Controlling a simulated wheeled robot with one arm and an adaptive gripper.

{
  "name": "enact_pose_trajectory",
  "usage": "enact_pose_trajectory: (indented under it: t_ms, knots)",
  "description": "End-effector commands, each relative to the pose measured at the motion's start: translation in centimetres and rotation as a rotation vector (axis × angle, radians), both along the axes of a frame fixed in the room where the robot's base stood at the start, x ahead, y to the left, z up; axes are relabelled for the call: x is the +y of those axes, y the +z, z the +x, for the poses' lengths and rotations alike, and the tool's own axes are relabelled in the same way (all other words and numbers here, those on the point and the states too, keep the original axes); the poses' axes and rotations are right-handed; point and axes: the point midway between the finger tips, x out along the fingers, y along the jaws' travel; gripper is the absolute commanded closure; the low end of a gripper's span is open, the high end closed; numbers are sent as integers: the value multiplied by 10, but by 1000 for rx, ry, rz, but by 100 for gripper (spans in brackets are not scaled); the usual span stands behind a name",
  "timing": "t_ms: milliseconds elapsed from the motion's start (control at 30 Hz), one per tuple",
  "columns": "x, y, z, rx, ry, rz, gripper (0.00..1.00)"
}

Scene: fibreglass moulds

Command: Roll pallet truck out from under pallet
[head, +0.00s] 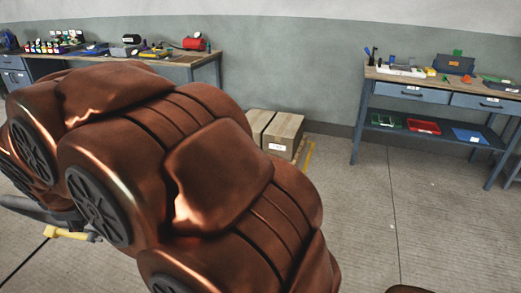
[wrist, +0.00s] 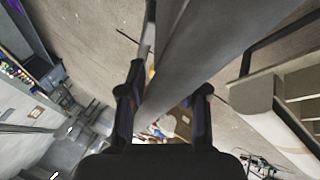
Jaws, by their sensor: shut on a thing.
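In the wrist view my gripper (wrist: 168,95) has its dark fingers on either side of a long grey bar (wrist: 185,55), which looks like the pallet truck's handle, and is shut on it. In the head view my copper-coloured arm hides the gripper and most of the truck. A yellow part with a dark grey piece (head: 70,232) shows at the lower left, possibly part of the truck. Brown cartons (head: 280,134) stand behind my arm near the wall. The pallet and the forks cannot be made out.
A workbench with tools (head: 170,62) stands along the back wall at left. Another blue-grey bench (head: 410,92) with bins on its lower shelf stands at right. A yellow strip (head: 308,157) shows beside the cartons. The concrete floor (head: 400,220) at centre right is clear.

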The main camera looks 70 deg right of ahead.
Motion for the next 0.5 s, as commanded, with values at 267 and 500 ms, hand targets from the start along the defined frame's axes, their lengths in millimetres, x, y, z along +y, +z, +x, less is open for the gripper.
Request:
enact_pose_trajectory:
  t_ms: [267, 500]
  knots:
    - [-1, -1, -1, 6, 0, -1, 100]
    - [-17, -1, -1, 7, 0, 0, 100]
